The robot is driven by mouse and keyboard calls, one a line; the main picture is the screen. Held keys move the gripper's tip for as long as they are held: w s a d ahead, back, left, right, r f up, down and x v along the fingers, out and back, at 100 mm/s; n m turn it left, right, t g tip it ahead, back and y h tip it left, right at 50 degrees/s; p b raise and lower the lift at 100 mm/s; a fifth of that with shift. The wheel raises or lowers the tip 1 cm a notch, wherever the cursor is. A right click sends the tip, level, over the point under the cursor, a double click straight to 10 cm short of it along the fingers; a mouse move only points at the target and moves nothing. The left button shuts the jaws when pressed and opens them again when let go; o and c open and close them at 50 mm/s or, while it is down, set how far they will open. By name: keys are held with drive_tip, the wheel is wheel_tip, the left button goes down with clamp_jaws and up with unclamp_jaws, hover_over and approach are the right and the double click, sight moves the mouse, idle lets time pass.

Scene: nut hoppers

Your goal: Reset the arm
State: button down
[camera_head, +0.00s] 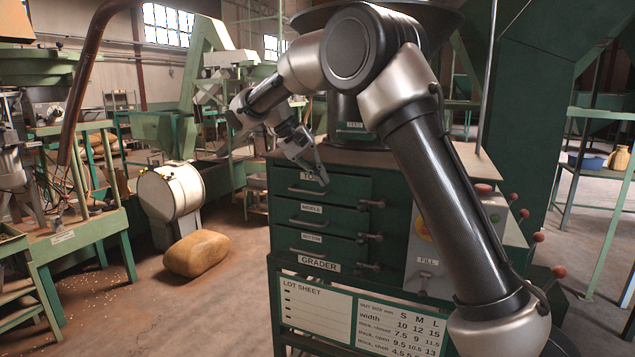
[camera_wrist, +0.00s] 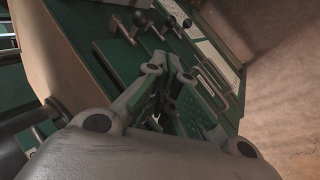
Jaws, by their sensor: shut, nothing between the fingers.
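My gripper (camera_head: 319,174) is shut and empty in the head view. It hangs pointing down and slightly right, in front of the top drawer of the green grader cabinet (camera_head: 345,189). The gripper (camera_wrist: 178,80) also shows in the wrist view, its fingers together with the cabinet face and drawer handles behind them. I cannot tell whether the fingertips touch the cabinet. My arm is bent, rising from the lower right and folding down to the left.
A lot sheet board (camera_head: 316,307) and a size table (camera_head: 400,325) sit below the drawers. Red-knobbed levers (camera_head: 538,237) stick out at the cabinet's right. A brown sack (camera_head: 196,254) lies on the floor by a white drum (camera_head: 170,191). Floor in front of the sack is clear.

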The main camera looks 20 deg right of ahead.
drive_tip(key=s+d+r+n+t+y, duration=0.1)
drive_tip(key=s+d+r+y, duration=0.1)
drive_tip(key=s+d, duration=0.45)
drive_tip(key=s+d+r+n+t+y, duration=0.1)
drive_tip(key=s+d+r+y, duration=0.2)
drive_tip(key=s, duration=0.7)
drive_tip(key=s+d+f+t, duration=0.1)
drive_tip(key=s+f, duration=0.1)
drive_tip(key=s, duration=0.4)
drive_tip(key=s+d+f+t+y, duration=0.1)
drive_tip(key=s+f, duration=0.2)
drive_tip(key=s, duration=0.4)
drive_tip(key=s+d+f+n+t, duration=0.1)
drive_tip(key=s+d+f, duration=0.1)
drive_tip(key=s, duration=0.4)
drive_tip(key=shift+s+f+y, duration=0.15)
drive_tip(key=shift+f+y, duration=0.25)
